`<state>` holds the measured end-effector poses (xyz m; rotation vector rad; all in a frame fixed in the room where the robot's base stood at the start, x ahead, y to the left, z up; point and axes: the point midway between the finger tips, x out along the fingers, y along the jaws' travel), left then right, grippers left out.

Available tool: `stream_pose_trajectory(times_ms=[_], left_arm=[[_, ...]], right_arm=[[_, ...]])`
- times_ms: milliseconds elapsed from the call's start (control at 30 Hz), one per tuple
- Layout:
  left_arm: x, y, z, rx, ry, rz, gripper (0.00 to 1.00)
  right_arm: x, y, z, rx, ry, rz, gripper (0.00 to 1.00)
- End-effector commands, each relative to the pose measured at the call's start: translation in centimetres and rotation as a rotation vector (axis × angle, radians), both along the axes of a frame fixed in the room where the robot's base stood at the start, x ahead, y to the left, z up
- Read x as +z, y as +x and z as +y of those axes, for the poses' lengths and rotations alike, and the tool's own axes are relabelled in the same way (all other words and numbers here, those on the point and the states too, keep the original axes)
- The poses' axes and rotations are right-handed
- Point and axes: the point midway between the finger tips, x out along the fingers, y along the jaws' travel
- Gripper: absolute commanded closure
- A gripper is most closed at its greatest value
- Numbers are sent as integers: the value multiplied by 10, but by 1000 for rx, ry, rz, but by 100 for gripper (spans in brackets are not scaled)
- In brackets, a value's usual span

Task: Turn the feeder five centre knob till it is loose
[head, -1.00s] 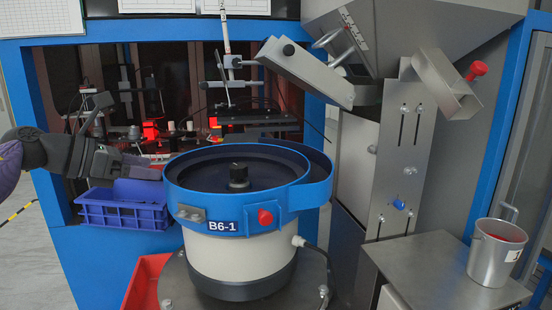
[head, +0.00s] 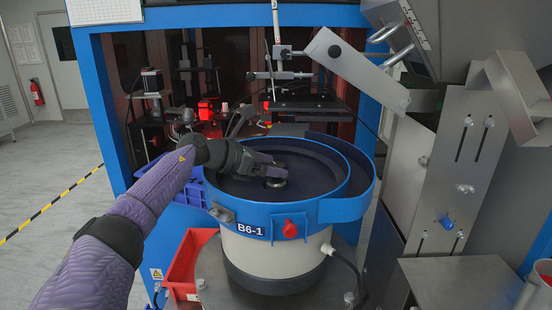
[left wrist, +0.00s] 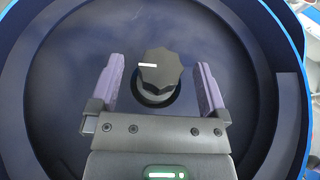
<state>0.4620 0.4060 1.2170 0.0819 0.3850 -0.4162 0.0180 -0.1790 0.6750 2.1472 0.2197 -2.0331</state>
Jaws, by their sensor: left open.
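The feeder (head: 282,215) is a round blue bowl labelled B6-1 on a white and dark base. Its black centre knob (left wrist: 163,73) shows clearly in the left wrist view, lobed, with a white mark on its top. In the head view the knob is mostly hidden by my left gripper (head: 278,176), which reaches into the bowl from the left. In the left wrist view my left gripper (left wrist: 158,85) is open. Its two purple-grey fingers stand on either side of the knob, with gaps visible. I cannot tell whether the fingertips are level with it. My right gripper is not in view.
The bowl's raised blue rim (head: 355,200) surrounds the knob. A red knob (head: 290,229) sits on the bowl's front. A blue crate (head: 190,192) and a red bin (head: 184,268) stand to the left. A steel hopper frame (head: 465,170) rises at right.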

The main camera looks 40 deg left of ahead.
Motion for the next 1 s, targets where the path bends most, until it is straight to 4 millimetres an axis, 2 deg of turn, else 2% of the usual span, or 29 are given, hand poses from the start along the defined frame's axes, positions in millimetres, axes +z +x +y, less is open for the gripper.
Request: stream_pose_trajectory(times_ms=[133, 433, 867, 1000], left_arm=[[-5, 11, -6, -1, 0, 0, 3], [-7, 13, -7, -1, 1, 2, 5], [-6, 13, -6, -1, 1, 2, 96], [-6, 13, -6, 5, 2, 4, 96]], right_arm=[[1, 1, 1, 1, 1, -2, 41], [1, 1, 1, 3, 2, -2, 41], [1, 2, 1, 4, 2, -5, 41], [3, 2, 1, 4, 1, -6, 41]])
